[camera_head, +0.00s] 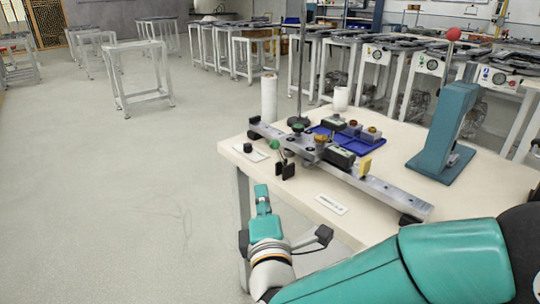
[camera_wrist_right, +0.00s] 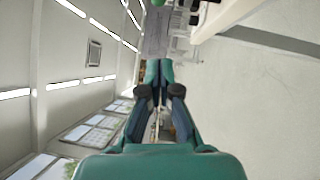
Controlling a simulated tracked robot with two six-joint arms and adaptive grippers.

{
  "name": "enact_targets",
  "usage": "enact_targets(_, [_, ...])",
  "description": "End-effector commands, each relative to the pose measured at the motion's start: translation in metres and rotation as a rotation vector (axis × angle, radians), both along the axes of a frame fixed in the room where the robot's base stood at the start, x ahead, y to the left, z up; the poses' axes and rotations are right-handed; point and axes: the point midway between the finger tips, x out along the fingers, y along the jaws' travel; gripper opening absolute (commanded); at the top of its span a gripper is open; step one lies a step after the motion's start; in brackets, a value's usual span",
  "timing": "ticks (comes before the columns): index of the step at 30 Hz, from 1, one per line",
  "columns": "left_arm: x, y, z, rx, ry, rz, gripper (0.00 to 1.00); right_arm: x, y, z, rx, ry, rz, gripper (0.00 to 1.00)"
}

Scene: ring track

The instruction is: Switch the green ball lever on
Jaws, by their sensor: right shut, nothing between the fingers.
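The green ball (camera_head: 275,145) tops a short lever near the front left of the cream table in the head view. The lever slants up and left from a black mount (camera_head: 286,170). My right gripper (camera_head: 262,190) is shut and empty, in front of the lever and off the table's left front edge, apart from the ball. Its shut fingers also show in the wrist view (camera_wrist_right: 165,68). A bit of green and dark parts (camera_wrist_right: 194,20) are cut off at the top there; I cannot tell if they are the lever. My left gripper is not seen.
The cream table (camera_head: 395,135) bears a long metal rail (camera_head: 385,190), a blue tray (camera_head: 343,141), a white roll (camera_head: 269,98) and a teal press (camera_head: 450,125) with a red ball (camera_head: 453,34). A black knob (camera_head: 247,148) sits left of the lever.

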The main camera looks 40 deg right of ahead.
Motion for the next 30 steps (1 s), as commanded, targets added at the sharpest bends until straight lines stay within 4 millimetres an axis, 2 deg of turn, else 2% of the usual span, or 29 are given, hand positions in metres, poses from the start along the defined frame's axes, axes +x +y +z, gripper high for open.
enact_targets(6, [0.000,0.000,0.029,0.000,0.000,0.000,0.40,0.020,-0.012,0.007,0.000,0.009,-0.004,0.00])
enact_targets(20, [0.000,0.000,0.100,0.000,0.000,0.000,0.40,0.040,-0.023,0.010,0.001,0.010,-0.001,0.00])
enact_targets(21, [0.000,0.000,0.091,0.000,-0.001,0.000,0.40,0.050,-0.030,0.007,0.002,-0.001,-0.005,0.00])
enact_targets(27, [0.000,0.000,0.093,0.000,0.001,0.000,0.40,0.085,-0.050,0.011,0.001,0.000,-0.004,0.00])
enact_targets(30, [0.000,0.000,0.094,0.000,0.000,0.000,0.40,0.087,-0.067,0.014,0.002,0.001,-0.006,0.00])
